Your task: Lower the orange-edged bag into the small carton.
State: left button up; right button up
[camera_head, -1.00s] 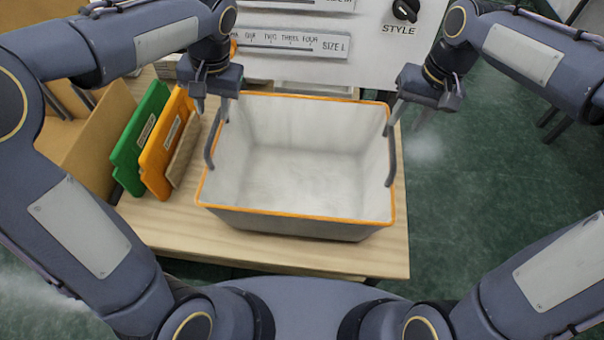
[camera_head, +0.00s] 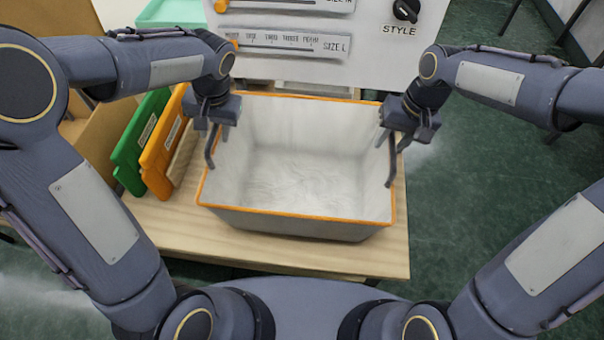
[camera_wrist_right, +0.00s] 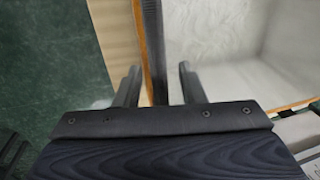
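The orange-edged bag (camera_head: 300,226) stands open and upright on a wooden table, pale and empty inside, with a dark handle on each side. My left gripper (camera_head: 210,140) is over the left handle (camera_head: 209,158), its fingers apart on either side. My right gripper (camera_head: 393,142) is low over the right handle (camera_head: 391,168). In the right wrist view its open fingers (camera_wrist_right: 160,85) straddle the dark handle (camera_wrist_right: 153,45) and the rim, with gaps on both sides. A brown cardboard carton (camera_head: 88,155) is at the left, partly hidden by my left arm; its inside is hidden.
A green board (camera_head: 136,150) and an orange board (camera_head: 160,160) lean between carton and bag. A white panel (camera_head: 300,67) with sliders and a STYLE knob stands behind the bag. Bare table (camera_head: 300,253) lies in front. Green floor is open to the right.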

pick_arm(q)
grip_shut()
pick_arm(e)
grip_shut()
